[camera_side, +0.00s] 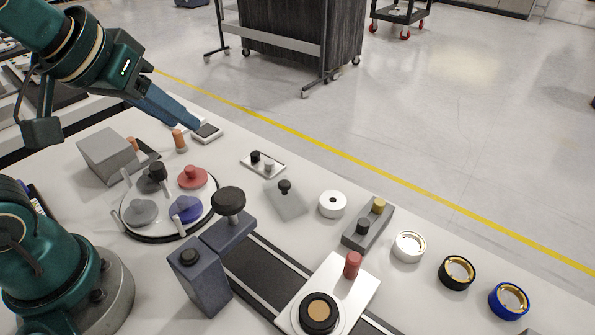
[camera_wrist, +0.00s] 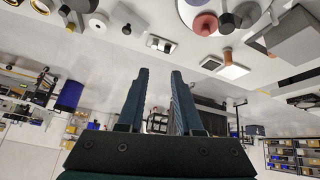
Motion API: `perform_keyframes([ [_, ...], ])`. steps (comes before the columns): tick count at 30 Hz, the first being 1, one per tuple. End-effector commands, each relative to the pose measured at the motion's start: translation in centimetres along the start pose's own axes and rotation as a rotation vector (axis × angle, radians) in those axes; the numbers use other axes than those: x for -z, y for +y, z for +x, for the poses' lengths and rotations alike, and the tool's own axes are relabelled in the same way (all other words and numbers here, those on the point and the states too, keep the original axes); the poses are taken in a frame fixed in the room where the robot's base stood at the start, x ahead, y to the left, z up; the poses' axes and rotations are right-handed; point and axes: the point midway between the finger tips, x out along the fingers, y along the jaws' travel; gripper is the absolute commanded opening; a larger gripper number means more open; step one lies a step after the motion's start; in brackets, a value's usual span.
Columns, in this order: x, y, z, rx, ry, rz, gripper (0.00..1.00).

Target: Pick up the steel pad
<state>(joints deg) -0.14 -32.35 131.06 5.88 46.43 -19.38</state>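A round plate (camera_side: 163,235) carries several knobbed round pads. Its grey pad (camera_side: 142,211), at the front left, looks most like the steel pad; I cannot be certain. A red pad (camera_side: 192,177) and a blue pad (camera_side: 186,209) lie beside it, with a dark knobbed piece (camera_side: 156,172) behind. My gripper (camera_side: 197,122) is above the far side of the table, behind and right of the plate, apart from the pads. In the wrist view its two fingers (camera_wrist: 160,71) are spread, with nothing between them.
A white square holder (camera_side: 207,133) is close by my fingertips, with a copper cylinder (camera_side: 180,140) left of it. A grey box (camera_side: 107,155) stands left of the plate. A small two-knob tray (camera_side: 263,164), dark clamp blocks (camera_side: 205,275) and several rings (camera_side: 410,246) lie to the right.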

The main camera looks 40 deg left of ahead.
Motion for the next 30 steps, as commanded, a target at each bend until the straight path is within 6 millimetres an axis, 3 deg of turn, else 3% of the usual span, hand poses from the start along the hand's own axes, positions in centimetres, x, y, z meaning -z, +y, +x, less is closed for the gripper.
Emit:
perform_keyframes([
  [7,5.6,0.3,4.1,0.066,0.004,-0.151,0.34],
  [14,8.6,0.3,10.6,0.132,-0.029,-0.245,0.34],
  [21,7.9,-0.3,17.7,0.198,-0.111,-0.257,0.34],
  [24,6.8,-0.6,19.5,0.218,-0.153,-0.247,0.34],
  [30,5.2,-1.1,21.2,0.239,-0.202,-0.240,0.34],
])
